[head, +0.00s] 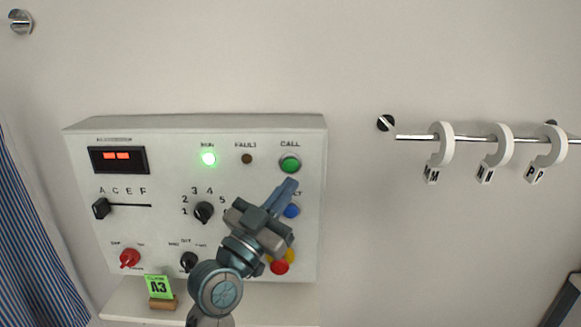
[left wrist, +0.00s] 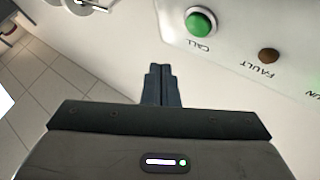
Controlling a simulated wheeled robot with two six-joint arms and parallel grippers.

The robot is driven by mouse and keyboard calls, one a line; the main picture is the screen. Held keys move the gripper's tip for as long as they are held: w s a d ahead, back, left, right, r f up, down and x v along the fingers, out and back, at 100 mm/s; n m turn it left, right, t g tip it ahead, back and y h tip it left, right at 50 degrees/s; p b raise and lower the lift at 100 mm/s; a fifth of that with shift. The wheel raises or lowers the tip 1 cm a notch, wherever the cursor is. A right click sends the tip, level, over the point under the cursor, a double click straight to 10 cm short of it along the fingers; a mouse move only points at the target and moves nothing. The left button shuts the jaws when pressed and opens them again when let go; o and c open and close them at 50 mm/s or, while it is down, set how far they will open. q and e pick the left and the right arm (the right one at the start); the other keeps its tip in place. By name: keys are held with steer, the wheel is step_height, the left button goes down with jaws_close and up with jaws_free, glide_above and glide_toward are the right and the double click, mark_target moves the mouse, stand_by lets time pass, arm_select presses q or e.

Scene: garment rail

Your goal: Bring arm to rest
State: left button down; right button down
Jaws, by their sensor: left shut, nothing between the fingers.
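My left gripper (head: 286,190) is in front of the right side of a white control panel (head: 170,160). Its fingers are together and hold nothing. In the left wrist view the shut fingers (left wrist: 160,84) point towards the panel's edge. The green CALL button (head: 290,163) is just above the fingertips in the head view, and it also shows in the left wrist view (left wrist: 201,22). I cannot tell whether the fingers touch the panel. The arm partly covers a blue button (head: 292,211) and the red and yellow buttons below. My right gripper is not in view.
A rail (head: 465,139) with several white hooks (head: 497,145) is on the wall at the right. A green A3 card (head: 158,287) stands on the shelf (head: 125,301) under the panel. A striped curtain (head: 30,240) hangs at the left. The wall between panel and rail is bare.

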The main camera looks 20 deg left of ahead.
arm_select(q)
steer(key=shift+s, duration=0.1)
steer(key=s+a+f+n+g+y, duration=0.15)
steer(key=s+f+g, duration=0.3)
steer(key=f, duration=0.85)
steer(key=s+a+f+n+g+y, duration=0.1)
steer(key=s+f+g+y, duration=0.3)
steer(key=f, duration=1)
steer(key=s+a+f+n+g+y, duration=0.2)
steer(key=s+a+f+g, duration=0.25)
steer(key=s+f, duration=0.45)
steer(key=s+a+f+n+g+y, duration=0.2)
steer(key=s+a+f+g, duration=0.4)
steer(key=s, duration=0.5)
step_height(320, 180, down, 32)
steer(key=s+a+f+g, duration=0.1)
steer(key=s+f, duration=1.7)
steer(key=shift+s+a+f+g, duration=0.2)
steer(key=shift+f+g, duration=0.1)
steer(key=shift+f, duration=0.1)
